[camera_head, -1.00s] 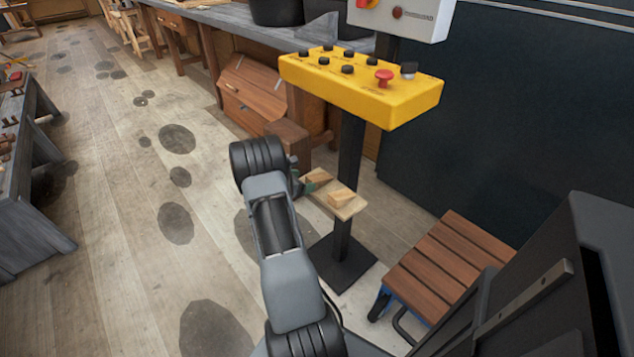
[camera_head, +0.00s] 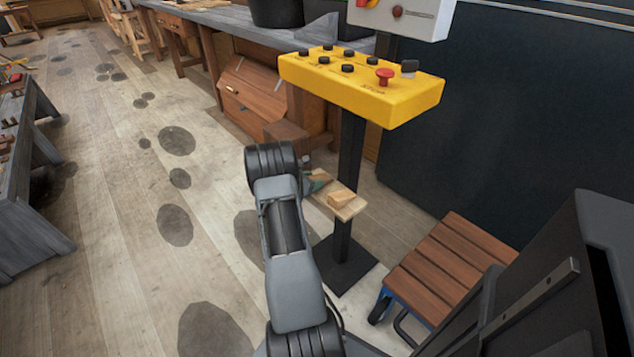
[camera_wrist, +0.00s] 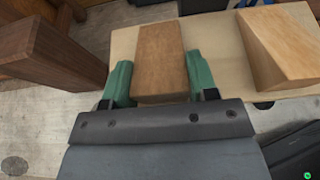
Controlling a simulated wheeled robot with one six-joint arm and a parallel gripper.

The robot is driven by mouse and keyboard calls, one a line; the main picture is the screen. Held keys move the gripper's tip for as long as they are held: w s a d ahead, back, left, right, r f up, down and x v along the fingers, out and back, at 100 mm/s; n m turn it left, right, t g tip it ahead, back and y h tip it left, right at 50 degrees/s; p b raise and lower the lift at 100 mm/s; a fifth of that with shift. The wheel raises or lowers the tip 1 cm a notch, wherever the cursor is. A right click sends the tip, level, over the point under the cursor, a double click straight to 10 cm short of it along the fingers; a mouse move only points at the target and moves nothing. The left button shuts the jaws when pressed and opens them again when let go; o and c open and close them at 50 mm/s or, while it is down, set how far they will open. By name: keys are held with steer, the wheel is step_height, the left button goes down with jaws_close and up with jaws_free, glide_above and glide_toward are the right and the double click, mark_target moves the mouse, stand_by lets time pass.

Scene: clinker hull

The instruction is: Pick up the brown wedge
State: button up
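The brown wedge (camera_wrist: 160,58) lies on a pale wooden board (camera_wrist: 218,48) in the wrist view. My gripper (camera_wrist: 160,85) has its two green fingers on either side of the wedge's near part. The right finger is very close to it or touching; a thin gap seems to show at the left finger. In the head view my gripper (camera_head: 316,183) is at the board (camera_head: 352,209), partly behind my arm. The wedge between the fingers is hard to make out there.
A lighter wooden wedge (camera_wrist: 282,45) sits on the board, right of the brown one; it also shows in the head view (camera_head: 341,199). A dark post (camera_head: 350,160) with a yellow button panel (camera_head: 360,90) rises beside the board.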

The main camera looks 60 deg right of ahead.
steer(key=c, duration=0.4)
steer(key=shift+r, duration=0.1)
